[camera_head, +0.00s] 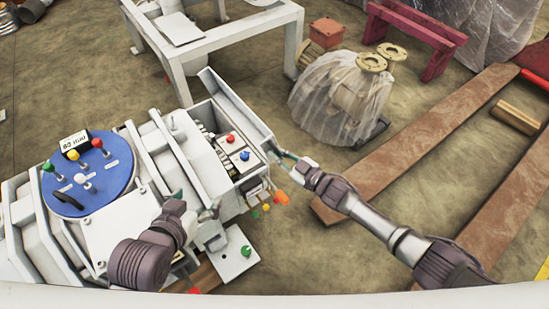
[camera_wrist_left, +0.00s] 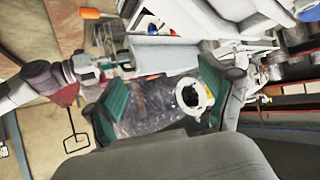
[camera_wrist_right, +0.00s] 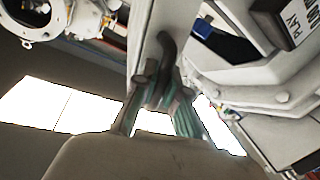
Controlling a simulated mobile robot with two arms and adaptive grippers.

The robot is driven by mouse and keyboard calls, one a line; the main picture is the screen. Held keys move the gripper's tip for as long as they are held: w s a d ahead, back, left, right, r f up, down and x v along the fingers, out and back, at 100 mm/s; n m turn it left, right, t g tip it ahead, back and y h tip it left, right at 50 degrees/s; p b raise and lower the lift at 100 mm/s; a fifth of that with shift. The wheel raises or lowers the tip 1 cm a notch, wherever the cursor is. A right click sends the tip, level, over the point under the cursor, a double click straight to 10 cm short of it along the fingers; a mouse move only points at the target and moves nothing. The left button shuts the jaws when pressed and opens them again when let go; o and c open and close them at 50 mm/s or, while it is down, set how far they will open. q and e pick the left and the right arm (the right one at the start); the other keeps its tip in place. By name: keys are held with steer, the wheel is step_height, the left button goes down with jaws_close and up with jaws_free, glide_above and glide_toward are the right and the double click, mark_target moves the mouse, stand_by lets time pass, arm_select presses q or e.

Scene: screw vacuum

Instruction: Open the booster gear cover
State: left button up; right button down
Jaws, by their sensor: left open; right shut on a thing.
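The booster gear cover (camera_head: 238,108) is a long pale panel. It stands raised along the right side of the open box (camera_head: 196,142), where red and blue knobs show inside. My right gripper (camera_head: 283,158) is at the near end of the cover. In the right wrist view, its green-padded fingers (camera_wrist_right: 165,100) are shut on a grey curved handle (camera_wrist_right: 166,52) on the pale panel. My left gripper (camera_head: 198,205) is open over the near side of the machine. Its spread fingers also show in the left wrist view (camera_wrist_left: 163,98), with nothing held between them.
A blue disc (camera_head: 90,178) with coloured knobs is on the machine's left. A plastic-wrapped item (camera_head: 340,97) and brown planks (camera_head: 425,140) are on the floor at right. A pale frame (camera_head: 225,42) stands behind.

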arm_select(q)
steer(key=shift+w+d+r+t+h, duration=0.15)
steer(key=shift+w+d+r+t, duration=0.05)
steer(key=shift+w+r+t, duration=0.25)
steer(key=shift+w+d+r+t+h, duration=0.15)
steer(key=shift+w+r+t, duration=0.2)
steer(key=shift+r, duration=0.15)
arm_select(e)
steer(key=shift+w+d+f+m, duration=0.1)
steer(key=shift+w+d+m, duration=0.2)
steer(key=shift+d+m, duration=0.25)
steer(key=shift+a, duration=0.1)
steer(key=c, duration=1.2)
jaws_free()
steer(key=v, duration=1.2)
steer(key=shift+f, duration=0.1)
